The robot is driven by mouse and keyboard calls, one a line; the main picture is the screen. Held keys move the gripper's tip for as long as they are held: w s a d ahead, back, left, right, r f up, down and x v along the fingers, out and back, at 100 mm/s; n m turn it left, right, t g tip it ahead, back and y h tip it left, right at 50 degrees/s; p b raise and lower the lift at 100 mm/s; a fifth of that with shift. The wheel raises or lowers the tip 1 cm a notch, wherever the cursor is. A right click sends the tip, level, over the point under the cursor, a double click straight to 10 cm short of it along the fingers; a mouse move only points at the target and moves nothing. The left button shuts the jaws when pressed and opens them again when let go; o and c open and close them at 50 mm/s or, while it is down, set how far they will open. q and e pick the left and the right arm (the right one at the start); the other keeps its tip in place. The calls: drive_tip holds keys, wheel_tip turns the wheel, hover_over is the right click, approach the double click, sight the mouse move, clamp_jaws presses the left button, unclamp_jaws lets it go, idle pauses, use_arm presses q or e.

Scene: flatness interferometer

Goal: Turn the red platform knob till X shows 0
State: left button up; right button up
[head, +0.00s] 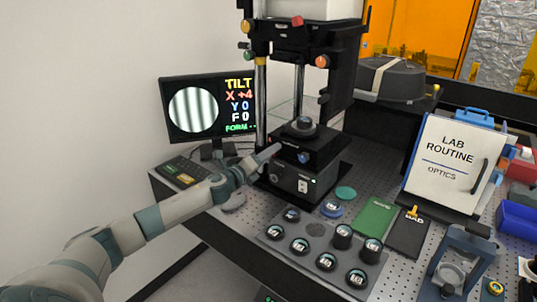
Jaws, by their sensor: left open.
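The monitor (208,108) at the left shows TILT, X +4 in red, Y 0, F 0, and a round patch of dark and light upright stripes. The black platform (318,138) of the interferometer carries a small round part (301,126) on top. A blue knob (304,158) shows on its front. I cannot make out the red platform knob; my left gripper may hide it. My left gripper (269,157) is open at the platform's left front corner; whether it touches anything is unclear. My right gripper is out of view.
A grey tray (273,246) of several round optics lies in front of the instrument. A keypad (181,170) sits below the monitor. Another red knob (297,20) is high on the instrument.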

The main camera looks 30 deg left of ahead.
use_arm(q)
drive_tip(key=shift+c, duration=0.3)
drive_tip(key=c, duration=1)
drive_tip(key=shift+n, duration=0.4)
drive_tip(key=n+p, duration=0.1)
drive_tip(key=n, duration=0.7)
drive_tip(key=shift+f, duration=0.1)
drive_tip(key=shift+n, duration=0.4)
drive_tip(key=o, duration=1.1)
drive_tip(key=shift+c, duration=0.2)
